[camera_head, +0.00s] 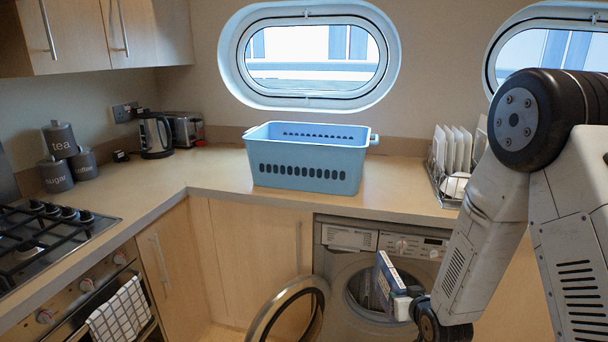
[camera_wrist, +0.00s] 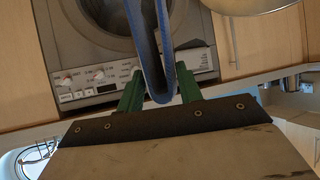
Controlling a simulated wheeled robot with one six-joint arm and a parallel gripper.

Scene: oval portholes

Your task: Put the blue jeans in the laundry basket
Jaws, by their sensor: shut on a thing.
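The blue jeans (camera_wrist: 150,50) show in the wrist view as a narrow folded blue strip between the two green fingers of my gripper (camera_wrist: 158,86). My gripper is shut on them, and the cloth runs up out of the top of that view, in front of the washing machine's round opening. In the head view my gripper (camera_head: 390,284) is in front of the washing machine opening, and the jeans are hard to make out there. The light blue laundry basket (camera_head: 310,179) stands upright on the counter, above and left of my gripper. Its inside looks empty where visible.
The washing machine (camera_head: 345,237) has its round door (camera_head: 290,312) swung open to the left. The counter edge lies between my gripper and the basket. A dish rack with plates (camera_head: 453,155) stands right of the basket. A kettle (camera_head: 155,135) and toaster (camera_head: 185,129) stand left.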

